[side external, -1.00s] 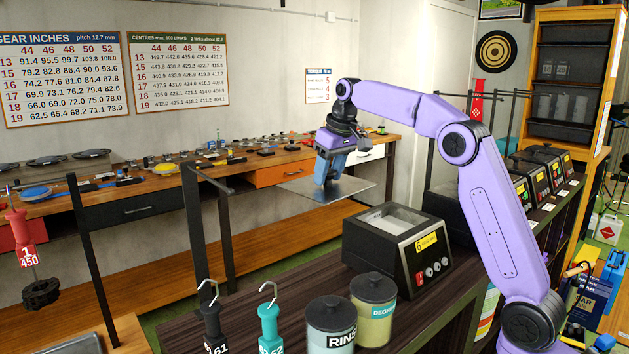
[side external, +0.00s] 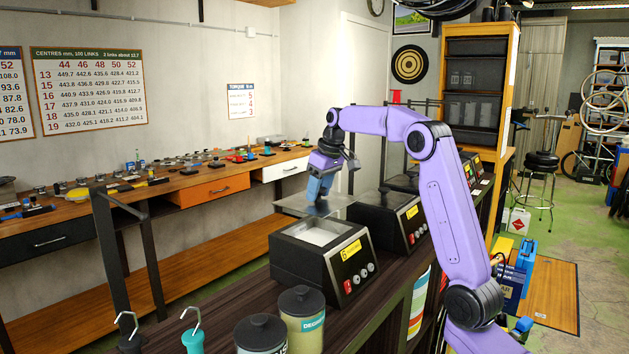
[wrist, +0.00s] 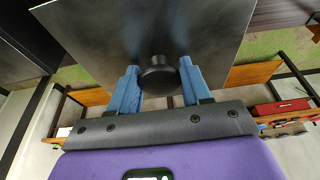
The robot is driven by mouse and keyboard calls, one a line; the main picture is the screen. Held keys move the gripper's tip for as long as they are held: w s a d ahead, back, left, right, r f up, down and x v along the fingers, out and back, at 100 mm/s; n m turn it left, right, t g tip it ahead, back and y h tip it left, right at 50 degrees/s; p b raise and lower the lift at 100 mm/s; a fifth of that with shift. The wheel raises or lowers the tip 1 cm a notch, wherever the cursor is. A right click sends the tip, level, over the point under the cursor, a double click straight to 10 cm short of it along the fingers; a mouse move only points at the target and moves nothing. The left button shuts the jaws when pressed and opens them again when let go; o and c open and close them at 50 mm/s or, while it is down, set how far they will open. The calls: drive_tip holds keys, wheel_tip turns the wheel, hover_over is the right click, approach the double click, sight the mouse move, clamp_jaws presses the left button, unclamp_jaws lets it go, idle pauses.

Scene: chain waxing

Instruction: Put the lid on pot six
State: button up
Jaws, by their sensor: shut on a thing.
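My gripper (side external: 320,197) has blue fingers, shut on the black knob (wrist: 158,76) of a flat grey metal lid. The lid (side external: 290,203) is held above and behind pot six in the side view, roughly level. Its plate (wrist: 150,28) fills the upper middle of the wrist view. Pot six (side external: 287,262) is a black box with a yellow label marked 6 and red and white controls. Its top is open and shows a pale surface inside. The lid is clear of the opening. Pot six is not recognisable in the wrist view.
Another black heater pot (side external: 385,215) stands just behind pot six on the dark bench. Lidded jars (side external: 303,318) and hooked handles (side external: 193,340) stand in front. A wooden workbench (side external: 200,190) with small parts runs along the wall.

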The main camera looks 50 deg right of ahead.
wheel_tip(320, 180, down, 8)
idle(1.0)
idle(0.5)
drive_tip(key=o, duration=1.3)
drive_tip(key=shift+c, duration=0.2)
drive_tip(key=v, duration=1.7)
drive_tip(key=shift+r, duration=0.2)
